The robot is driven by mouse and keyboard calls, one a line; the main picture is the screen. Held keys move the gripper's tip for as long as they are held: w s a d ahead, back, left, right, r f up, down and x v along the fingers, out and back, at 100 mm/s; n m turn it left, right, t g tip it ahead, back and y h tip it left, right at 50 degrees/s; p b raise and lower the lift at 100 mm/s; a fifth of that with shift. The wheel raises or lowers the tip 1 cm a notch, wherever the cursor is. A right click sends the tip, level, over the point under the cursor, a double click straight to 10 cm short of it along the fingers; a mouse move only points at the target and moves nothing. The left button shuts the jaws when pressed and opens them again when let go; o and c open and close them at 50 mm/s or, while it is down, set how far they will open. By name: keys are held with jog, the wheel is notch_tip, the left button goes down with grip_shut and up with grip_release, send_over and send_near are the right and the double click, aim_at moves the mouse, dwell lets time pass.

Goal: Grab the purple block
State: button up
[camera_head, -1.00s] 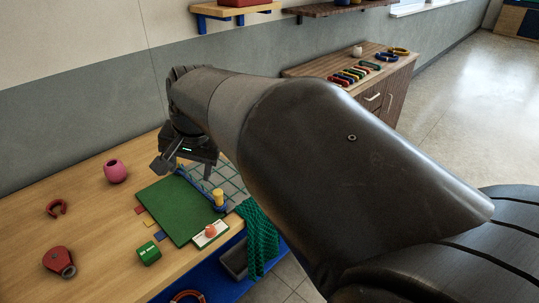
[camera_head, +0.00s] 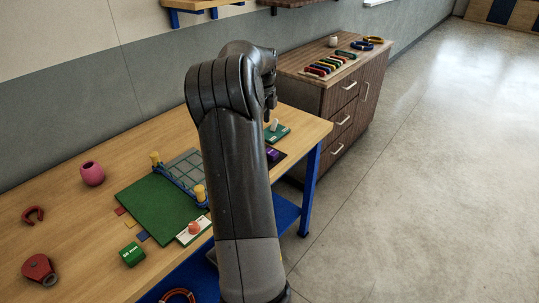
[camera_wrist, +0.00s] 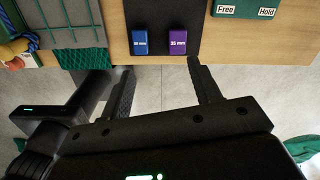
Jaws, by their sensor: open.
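The purple block (camera_wrist: 178,41), labelled 35 mm, lies near the table edge in the wrist view. It also shows in the head view (camera_head: 272,155), just right of my arm. A blue block (camera_wrist: 140,41), labelled 30 mm, lies close to its left. My gripper (camera_wrist: 160,68) is open and empty. Its fingertips point towards the table edge, with the right fingertip just below the purple block and the left one below the blue block. Neither finger visibly touches a block. In the head view my arm hides most of the gripper.
A green board (camera_wrist: 245,9) labelled Free and Hold lies right of the purple block. The green mat (camera_head: 155,207), a net frame (camera_head: 185,170) and a green block (camera_head: 132,254) are left of my arm. A wooden cabinet (camera_head: 315,98) stands behind the table. Open floor lies to the right.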

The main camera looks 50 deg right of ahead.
jog(key=s+d+f+m, duration=0.1)
jog(key=d+f+m, duration=0.2)
jog(key=d, duration=0.1)
send_over(271, 151)
jog(key=shift+g, duration=0.3)
jog(key=f, duration=0.4)
jog(key=shift+s+d+f, duration=0.2)
jog(key=shift+d+f, duration=0.1)
jog(key=shift+f, duration=0.05)
jog(key=shift+w+a+f, duration=0.1)
jog(key=shift+a+f, duration=0.1)
jog(key=shift+f, duration=1.35)
jog(key=shift+w+a+f, duration=0.1)
jog(key=shift+a+f, duration=0.1)
jog(key=shift+f, duration=1.35)
jog(key=c, duration=1.1)
jog(key=shift+r, duration=0.15)
